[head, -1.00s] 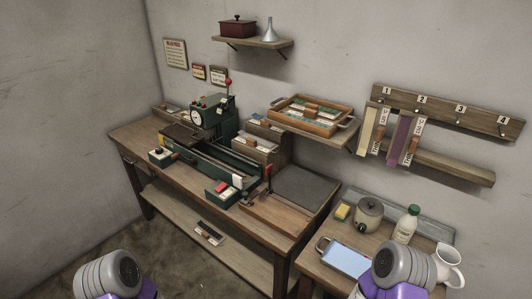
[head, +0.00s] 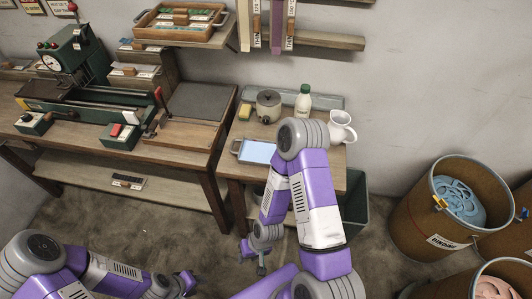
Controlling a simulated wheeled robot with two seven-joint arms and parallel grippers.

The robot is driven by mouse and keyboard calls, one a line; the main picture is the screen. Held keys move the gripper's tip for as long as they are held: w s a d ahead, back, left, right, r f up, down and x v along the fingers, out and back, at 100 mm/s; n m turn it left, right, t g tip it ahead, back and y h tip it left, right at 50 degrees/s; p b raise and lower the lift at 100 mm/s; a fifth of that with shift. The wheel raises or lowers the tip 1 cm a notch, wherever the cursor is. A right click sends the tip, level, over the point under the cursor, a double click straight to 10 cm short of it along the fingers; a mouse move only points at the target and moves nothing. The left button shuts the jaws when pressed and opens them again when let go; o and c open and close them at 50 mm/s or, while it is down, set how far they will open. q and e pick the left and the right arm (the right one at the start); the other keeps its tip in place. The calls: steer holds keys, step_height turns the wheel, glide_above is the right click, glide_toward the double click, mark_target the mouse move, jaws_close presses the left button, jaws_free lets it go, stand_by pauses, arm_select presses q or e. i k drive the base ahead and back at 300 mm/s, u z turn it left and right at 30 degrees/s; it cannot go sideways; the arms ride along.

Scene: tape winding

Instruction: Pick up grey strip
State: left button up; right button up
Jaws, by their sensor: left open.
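I cannot make out a grey strip in the head view. A bin (head: 416,224) at the right holds pale blue coiled strip (head: 457,198). A second bin at the lower right edge holds pink strip (head: 493,288). My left gripper (head: 187,284) is low at the bottom, left of centre, open, with nothing visible in it. My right gripper (head: 256,258) hangs over the floor in front of the small table, apart from the bins. It is small and partly hidden, so its jaws are unclear.
The small table (head: 236,191) carries a blue tray (head: 258,153), a pot (head: 268,106), a bottle (head: 303,102) and a white jug (head: 341,128). A green box (head: 354,207) stands beside it. The workbench (head: 172,166) with a green machine (head: 78,62) is at the left.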

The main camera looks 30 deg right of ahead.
mark_target(144, 71)
steer(key=u, duration=1.5)
steer(key=i, duration=2.45)
steer(key=z, duration=3.05)
